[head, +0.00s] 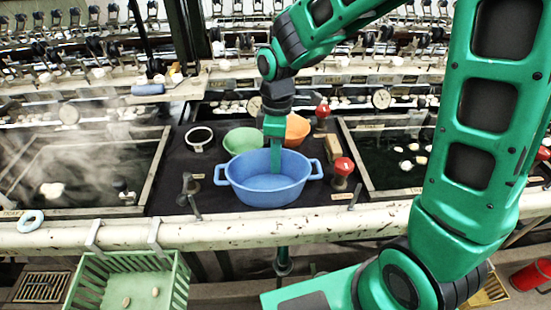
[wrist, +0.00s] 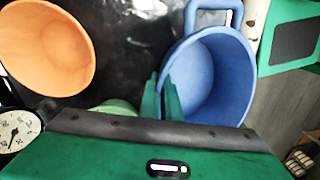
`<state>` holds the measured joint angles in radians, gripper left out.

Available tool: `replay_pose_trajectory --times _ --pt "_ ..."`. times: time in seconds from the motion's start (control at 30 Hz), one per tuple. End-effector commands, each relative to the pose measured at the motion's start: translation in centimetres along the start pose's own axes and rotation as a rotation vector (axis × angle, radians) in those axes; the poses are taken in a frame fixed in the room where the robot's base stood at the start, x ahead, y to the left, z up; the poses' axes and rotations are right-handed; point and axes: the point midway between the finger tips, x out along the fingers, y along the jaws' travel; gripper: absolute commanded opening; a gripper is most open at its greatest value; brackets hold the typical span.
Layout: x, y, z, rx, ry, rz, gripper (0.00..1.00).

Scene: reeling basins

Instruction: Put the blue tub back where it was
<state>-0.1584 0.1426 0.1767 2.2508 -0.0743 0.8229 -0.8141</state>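The blue tub (head: 268,192), oval with two side handles, is upright over the dark counter between two water basins in the head view. I cannot tell whether its base touches the counter. My gripper (head: 275,165) points down at the tub's far wall. In the wrist view, the narrow fingers of my gripper (wrist: 162,90) are close together, one on each side of the rim of the blue tub (wrist: 215,75), so it looks shut on that wall. The lower fingertips are partly hidden.
A green bowl (head: 243,140), an orange bowl (head: 297,130) and a white-rimmed dark cup (head: 199,138) stand behind the tub. A red-knobbed valve (head: 343,167) is close on its right, a metal fitting (head: 189,187) on its left. A pale rail (head: 300,222) runs in front.

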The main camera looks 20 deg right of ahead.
Motion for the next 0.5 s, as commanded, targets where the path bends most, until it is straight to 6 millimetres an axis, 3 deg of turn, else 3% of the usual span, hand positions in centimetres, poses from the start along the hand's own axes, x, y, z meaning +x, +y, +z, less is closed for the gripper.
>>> replay_pose_trajectory --times 0.07,0.37,0.5 --pt "0.0 0.0 0.0 0.0 0.0 0.0 0.21" --pt "-0.1 0.0 0.0 0.0 0.0 0.0 0.21" --pt "-1.1 0.1 -0.1 0.0 0.002 0.003 0.21"
